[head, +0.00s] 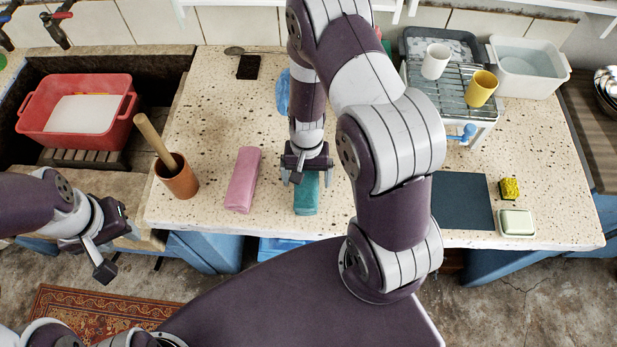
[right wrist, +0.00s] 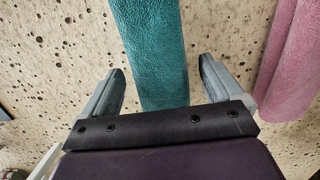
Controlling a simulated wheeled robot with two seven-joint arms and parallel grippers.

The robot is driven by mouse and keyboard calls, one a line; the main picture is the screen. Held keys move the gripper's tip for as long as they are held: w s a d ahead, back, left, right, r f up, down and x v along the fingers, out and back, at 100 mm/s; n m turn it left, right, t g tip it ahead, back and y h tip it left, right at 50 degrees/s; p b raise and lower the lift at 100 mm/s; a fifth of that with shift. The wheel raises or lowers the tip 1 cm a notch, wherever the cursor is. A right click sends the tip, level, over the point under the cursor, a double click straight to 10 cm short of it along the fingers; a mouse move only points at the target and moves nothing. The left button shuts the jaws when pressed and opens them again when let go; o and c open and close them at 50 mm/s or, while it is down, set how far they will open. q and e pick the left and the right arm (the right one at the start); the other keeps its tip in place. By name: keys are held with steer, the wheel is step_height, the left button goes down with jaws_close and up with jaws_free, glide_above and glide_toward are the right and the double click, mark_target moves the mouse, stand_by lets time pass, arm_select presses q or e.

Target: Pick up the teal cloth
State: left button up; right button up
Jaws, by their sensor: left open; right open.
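The teal cloth (head: 306,200) is a folded or rolled strip lying on the speckled countertop, partly hidden by my right gripper in the head view. My right gripper (head: 305,178) is open and empty above it. In the right wrist view the teal cloth (right wrist: 155,50) runs between the two open fingers (right wrist: 158,85), with a gap on each side. I cannot tell how far above the counter the fingertips are. My left gripper (head: 112,247) is open and empty, low at the left, in front of the counter edge.
A pink cloth (head: 243,180) lies left of the teal one and also shows in the right wrist view (right wrist: 290,60). A brown pot (head: 177,180) with a wooden pestle stands further left. A dark mat (head: 462,202), yellow sponge (head: 509,189) and soap dish (head: 517,223) lie right.

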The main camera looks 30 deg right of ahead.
steer(key=c, duration=1.2)
